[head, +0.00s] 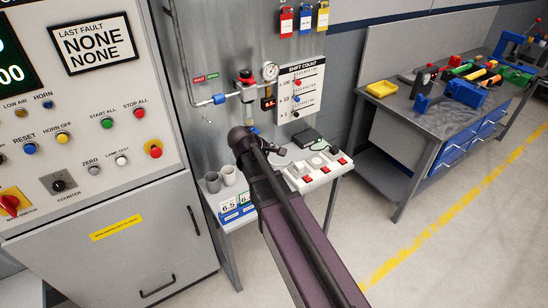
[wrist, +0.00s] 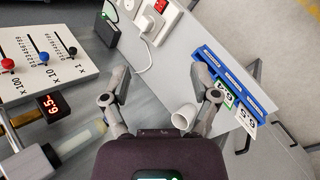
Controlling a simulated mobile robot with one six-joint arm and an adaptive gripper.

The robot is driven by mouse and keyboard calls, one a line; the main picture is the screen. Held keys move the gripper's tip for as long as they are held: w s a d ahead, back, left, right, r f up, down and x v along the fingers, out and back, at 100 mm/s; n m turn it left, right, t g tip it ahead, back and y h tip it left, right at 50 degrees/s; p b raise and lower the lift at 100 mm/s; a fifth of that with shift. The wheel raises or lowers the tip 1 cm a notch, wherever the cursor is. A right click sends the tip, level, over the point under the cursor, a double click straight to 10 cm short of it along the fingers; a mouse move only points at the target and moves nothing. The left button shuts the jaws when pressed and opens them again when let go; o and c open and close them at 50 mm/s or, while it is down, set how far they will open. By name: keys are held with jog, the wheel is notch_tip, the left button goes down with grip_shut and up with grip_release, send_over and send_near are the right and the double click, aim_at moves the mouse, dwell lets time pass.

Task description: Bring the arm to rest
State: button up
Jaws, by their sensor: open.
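My gripper (wrist: 160,75) is open in the wrist view, with its two fingers spread wide and nothing between the tips. It is over the small grey side table (wrist: 172,75). A white cup (wrist: 183,117) shows beside the right finger, partly hidden by my wrist; I cannot tell whether they touch. In the head view my arm (head: 290,215) reaches over the table and hides most of the gripper. Two cups, one grey (head: 213,181) and one white (head: 229,174), stand at the table's left side.
A power strip (head: 313,170) and a black box (head: 305,138) lie on the table. The shift-count board (head: 300,90) and pipework stand behind. A control cabinet (head: 100,130) is at left. A tool-laden workbench (head: 435,115) is at right, with clear floor (head: 430,255) in front.

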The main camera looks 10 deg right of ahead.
jog(key=s+a+f+m+g+y+b, duration=0.1)
jog(key=s+f+m+y+b, duration=0.1)
jog(key=s, duration=0.6)
jog(key=s+a+f+m+g+y+b, duration=0.1)
jog(key=s+f+m+g+y+b, duration=0.1)
jog(key=s+f+m+y, duration=0.3)
jog(key=s+f+m, duration=0.2)
jog(key=s+m, duration=0.1)
jog(key=s, duration=0.1)
jog(key=shift+y, duration=0.3)
